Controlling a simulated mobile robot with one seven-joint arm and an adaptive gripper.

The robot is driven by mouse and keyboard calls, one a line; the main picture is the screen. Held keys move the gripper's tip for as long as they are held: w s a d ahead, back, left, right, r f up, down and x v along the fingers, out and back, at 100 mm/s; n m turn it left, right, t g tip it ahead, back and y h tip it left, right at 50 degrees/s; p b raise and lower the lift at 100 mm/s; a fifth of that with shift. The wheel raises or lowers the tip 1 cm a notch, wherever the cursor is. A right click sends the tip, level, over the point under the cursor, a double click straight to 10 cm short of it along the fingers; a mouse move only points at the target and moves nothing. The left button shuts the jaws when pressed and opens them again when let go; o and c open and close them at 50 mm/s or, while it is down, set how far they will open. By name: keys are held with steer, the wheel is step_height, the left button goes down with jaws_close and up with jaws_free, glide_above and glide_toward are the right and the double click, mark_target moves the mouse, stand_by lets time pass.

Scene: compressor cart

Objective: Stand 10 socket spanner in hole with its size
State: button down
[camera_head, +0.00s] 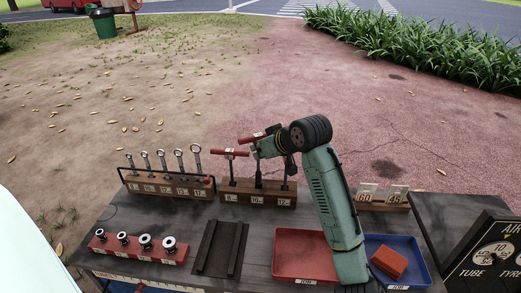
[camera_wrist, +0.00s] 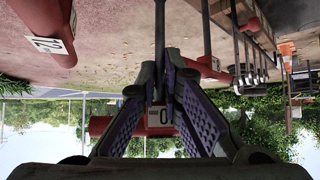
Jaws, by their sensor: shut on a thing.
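The 10 socket spanner (camera_head: 258,178) is an upright rod with a red T-handle. Its handle (camera_wrist: 160,121), with a white label, shows behind the fingers in the wrist view. My gripper (camera_wrist: 160,95) is shut on its shaft, just below the handle; the gripper (camera_head: 268,148) also shows in the head view. The wooden block (camera_head: 222,195) carries size labels, with 10 in the middle. The shaft's lower end is at the middle position; I cannot tell whether it is in the hole or just above. The handle sits higher than that of the left socket spanner (camera_head: 231,153).
The 12 spanner's handle (camera_wrist: 45,35) is close to my gripper in the wrist view. A rack of ring spanners (camera_head: 165,188) stands left. In front are a red socket holder (camera_head: 136,255), a dark grooved rest (camera_head: 220,250), a red tray (camera_head: 285,255) and a blue tray (camera_head: 415,250).

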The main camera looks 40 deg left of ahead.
steer(key=shift+f+b, duration=1.45)
steer(key=shift+f, duration=1.45)
steer(key=c, duration=1.7)
jaws_free()
steer(key=shift+o, duration=0.2)
steer(key=v, duration=1.2)
